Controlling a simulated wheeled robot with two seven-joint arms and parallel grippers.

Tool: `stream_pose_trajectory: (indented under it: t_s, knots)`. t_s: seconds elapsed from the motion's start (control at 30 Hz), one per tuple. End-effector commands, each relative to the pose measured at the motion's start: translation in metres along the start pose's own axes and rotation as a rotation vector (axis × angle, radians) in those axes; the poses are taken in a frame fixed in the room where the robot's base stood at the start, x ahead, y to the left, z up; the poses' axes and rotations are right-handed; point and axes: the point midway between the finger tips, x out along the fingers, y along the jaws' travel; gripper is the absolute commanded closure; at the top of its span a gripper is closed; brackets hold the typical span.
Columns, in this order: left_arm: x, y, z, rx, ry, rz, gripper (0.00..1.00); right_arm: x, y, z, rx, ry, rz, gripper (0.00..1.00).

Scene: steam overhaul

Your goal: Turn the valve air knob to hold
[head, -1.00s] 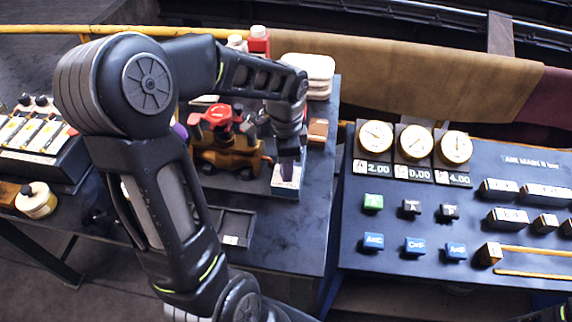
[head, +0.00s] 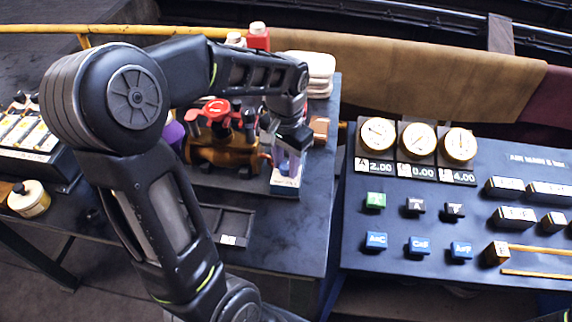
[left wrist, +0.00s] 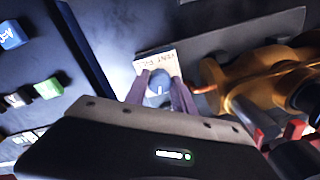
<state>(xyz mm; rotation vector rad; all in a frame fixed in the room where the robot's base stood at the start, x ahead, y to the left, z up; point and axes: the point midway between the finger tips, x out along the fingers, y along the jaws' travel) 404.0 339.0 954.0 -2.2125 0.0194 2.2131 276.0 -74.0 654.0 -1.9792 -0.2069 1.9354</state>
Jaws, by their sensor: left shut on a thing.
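My left gripper (head: 287,158) points down at the small pale-fronted valve box (head: 285,186) at the right end of the brass valve assembly (head: 222,152). In the left wrist view, the two purple-grey fingers (left wrist: 160,90) are shut on a round dark knob (left wrist: 158,87), one on each side. A pale pointer mark shows on the knob. A white label strip (left wrist: 156,63) lies just beyond it; its lettering is too blurred to read surely. The knob's exact setting cannot be read. My right gripper is not in view.
A red handwheel (head: 216,108) tops the brass valve, close to my left gripper. A gauge panel (head: 400,283) with coloured blocks stands to the right, across a gap. A small brass block (head: 320,128) is behind right.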

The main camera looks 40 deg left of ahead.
Motion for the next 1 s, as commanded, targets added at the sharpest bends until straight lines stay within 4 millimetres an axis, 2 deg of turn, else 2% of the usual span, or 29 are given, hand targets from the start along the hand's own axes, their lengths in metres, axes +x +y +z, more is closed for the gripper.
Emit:
stream_pose_trajectory:
  t_s: [0.4, 0.93, 0.97, 1.0]
  knots:
    - [-0.0004, 0.0001, -0.0006, -0.232, 0.002, 0.0, 1.0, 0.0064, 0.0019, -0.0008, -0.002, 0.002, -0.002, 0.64]
    - [-0.0009, 0.0001, -0.0006, -0.261, 0.002, 0.0, 1.0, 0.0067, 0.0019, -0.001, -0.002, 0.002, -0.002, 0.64]
    - [-0.0009, 0.0002, -0.0006, -0.26, 0.002, 0.0, 0.67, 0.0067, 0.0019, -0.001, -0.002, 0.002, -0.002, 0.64]
    - [-0.0008, 0.0002, -0.0006, -0.26, 0.002, 0.0, 0.64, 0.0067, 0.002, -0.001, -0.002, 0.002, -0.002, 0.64]
